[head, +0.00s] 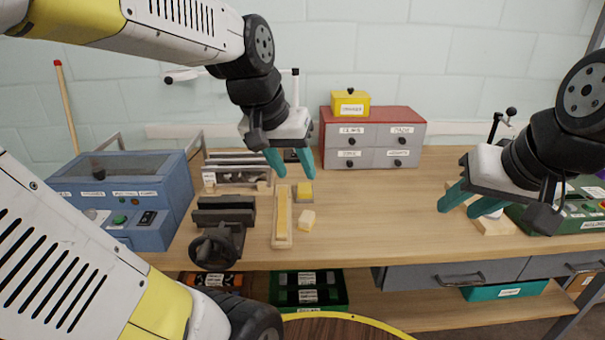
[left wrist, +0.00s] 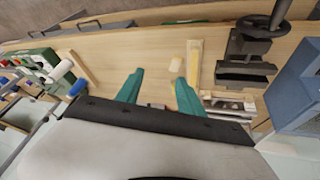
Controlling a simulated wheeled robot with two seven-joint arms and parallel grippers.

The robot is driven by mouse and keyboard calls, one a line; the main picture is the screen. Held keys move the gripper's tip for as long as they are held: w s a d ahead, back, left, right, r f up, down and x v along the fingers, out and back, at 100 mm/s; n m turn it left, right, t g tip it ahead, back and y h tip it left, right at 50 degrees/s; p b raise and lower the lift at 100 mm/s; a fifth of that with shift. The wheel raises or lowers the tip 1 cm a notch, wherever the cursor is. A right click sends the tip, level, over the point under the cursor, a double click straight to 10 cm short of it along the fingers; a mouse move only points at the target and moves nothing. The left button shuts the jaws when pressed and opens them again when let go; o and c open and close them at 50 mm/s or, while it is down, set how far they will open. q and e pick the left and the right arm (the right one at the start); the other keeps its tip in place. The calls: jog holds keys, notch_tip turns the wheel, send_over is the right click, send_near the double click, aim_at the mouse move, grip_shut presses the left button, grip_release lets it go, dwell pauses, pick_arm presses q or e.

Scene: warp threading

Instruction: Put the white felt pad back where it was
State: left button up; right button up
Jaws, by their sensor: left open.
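A small pale cream block (head: 307,220) lies on the bench right of a long wooden tray (head: 274,241); it may be the white felt pad, but I cannot tell for sure. The block also shows in the left wrist view (left wrist: 176,64), just beyond one fingertip. My left gripper (head: 291,166) is open and empty above the bench, behind the block in the head view; its teal fingers also show in the left wrist view (left wrist: 160,78). My right gripper (head: 471,203) is open over the right side of the bench, with nothing seen between its fingers.
A dark vise (head: 222,222) stands left of the tray, and a blue machine (head: 140,195) beyond it. A grey drawer unit (head: 372,137) with red top stands at the back. The bench middle is clear.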

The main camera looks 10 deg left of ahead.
pick_arm(q)
jog(key=shift+t, duration=0.7)
jog(key=s, duration=0.5)
jog(key=shift+s+d+r, duration=0.25)
jog(key=shift+s+d, duration=0.05)
jog(key=shift+s, duration=0.1)
pick_arm(e)
jog(key=shift+c, duration=0.4)
